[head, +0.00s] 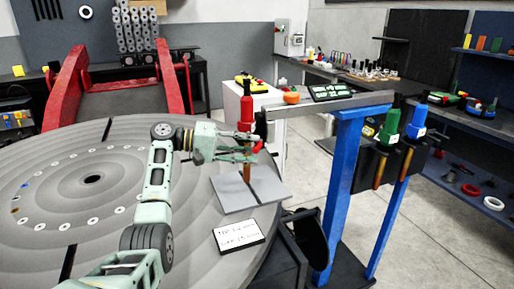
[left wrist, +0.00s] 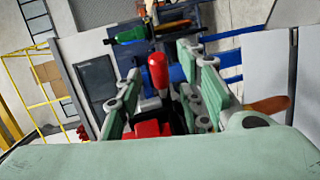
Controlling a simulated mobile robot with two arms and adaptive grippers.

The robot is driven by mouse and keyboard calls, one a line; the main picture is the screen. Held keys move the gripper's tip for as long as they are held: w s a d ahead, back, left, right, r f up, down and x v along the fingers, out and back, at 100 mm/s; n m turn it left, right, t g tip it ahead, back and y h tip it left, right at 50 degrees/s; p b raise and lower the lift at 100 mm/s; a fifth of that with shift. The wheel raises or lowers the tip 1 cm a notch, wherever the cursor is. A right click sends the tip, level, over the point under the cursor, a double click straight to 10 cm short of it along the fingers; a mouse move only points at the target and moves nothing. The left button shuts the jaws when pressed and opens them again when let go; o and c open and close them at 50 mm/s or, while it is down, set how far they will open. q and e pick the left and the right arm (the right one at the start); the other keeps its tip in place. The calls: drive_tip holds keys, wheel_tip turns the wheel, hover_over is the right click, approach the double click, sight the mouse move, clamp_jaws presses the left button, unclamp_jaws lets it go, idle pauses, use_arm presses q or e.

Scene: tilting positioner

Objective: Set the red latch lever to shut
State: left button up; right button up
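The red latch lever (left wrist: 158,72) shows in the left wrist view as a rounded red handle between my finger pads, with a darker red part (left wrist: 150,130) nearer the camera. In the head view a small red piece (head: 257,147) shows at my fingertips, mostly hidden. My left gripper (head: 250,151) is open over the round table. In the left wrist view its fingers (left wrist: 163,90) stand on both sides of the handle with gaps. I cannot tell the lever's setting. My right gripper is out of view.
A grey plate (head: 232,195) and a white printed card (head: 238,235) lie on the grey round table (head: 65,150). A blue post (head: 340,175) stands right of it. Green (head: 389,126) and blue (head: 416,122) tools hang beyond. Floor at right is clear.

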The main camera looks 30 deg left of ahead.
use_arm(q)
drive_tip(key=v, duration=0.9)
